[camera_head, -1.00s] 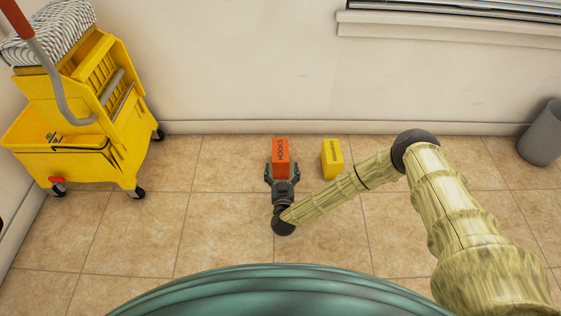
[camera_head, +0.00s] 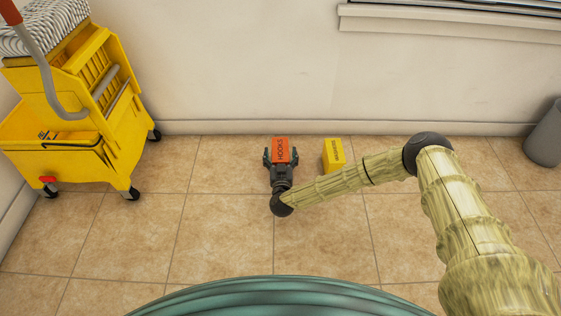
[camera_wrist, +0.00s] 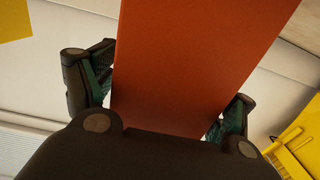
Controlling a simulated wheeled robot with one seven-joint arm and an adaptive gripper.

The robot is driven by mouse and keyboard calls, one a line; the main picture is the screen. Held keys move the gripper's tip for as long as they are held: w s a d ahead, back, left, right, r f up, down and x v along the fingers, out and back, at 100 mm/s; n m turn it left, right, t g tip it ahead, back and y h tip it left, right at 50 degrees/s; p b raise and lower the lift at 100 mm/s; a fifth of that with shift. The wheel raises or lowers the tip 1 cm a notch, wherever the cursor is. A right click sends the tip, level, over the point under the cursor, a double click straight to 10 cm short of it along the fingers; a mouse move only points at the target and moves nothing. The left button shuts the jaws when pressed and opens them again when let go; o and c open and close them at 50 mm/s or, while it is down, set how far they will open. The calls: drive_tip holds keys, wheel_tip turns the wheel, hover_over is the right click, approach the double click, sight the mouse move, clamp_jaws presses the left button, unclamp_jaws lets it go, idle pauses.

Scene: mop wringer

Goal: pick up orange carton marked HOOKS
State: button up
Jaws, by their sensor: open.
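The orange carton marked HOOKS (camera_head: 281,148) stands on the tiled floor near the wall, left of a yellow box. My gripper (camera_head: 281,157) is open, with one finger on each side of the carton. In the wrist view the orange carton (camera_wrist: 195,65) fills the middle, between the two open fingers of my gripper (camera_wrist: 165,95). A narrow gap shows beside the fingers, and I cannot tell whether either touches it. The carton's lower part is hidden by my gripper in the head view.
A yellow box (camera_head: 333,154) stands a little right of the carton. A yellow mop wringer bucket (camera_head: 70,140) on casters is at the left. A grey bin (camera_head: 545,138) is at the far right. The wall (camera_head: 240,60) rises close behind the carton.

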drive_tip(key=shift+c, duration=0.4)
drive_tip(key=c, duration=1)
drive_tip(key=shift+r, duration=0.1)
drive_tip(key=shift+c, duration=0.2)
